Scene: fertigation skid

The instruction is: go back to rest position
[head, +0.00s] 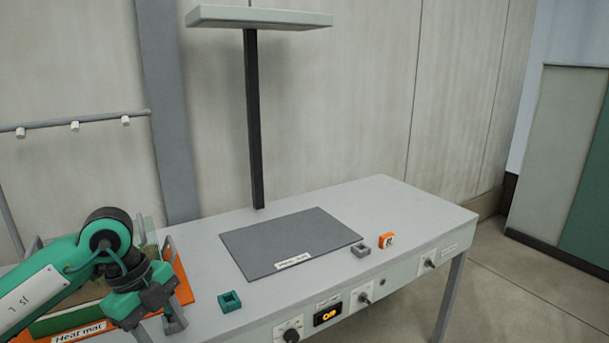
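My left arm, green and black, comes in from the left edge over the left end of the grey table (400,195). Its gripper (172,322) points down at the front left of the table, beside the orange-edged heat mat (181,284). A grey piece shows at the fingers; I cannot tell whether it is a fingertip or something held, nor whether the fingers are open. The arm hides part of the mat and what stands on it. My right arm and gripper are not in view.
A small green square block (230,302) sits just right of my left gripper. A dark grey mat (285,240) lies mid-table, with a grey block (361,251) and an orange block (386,240) to its right. A black post (253,120) carries a flat lamp-like head (258,17).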

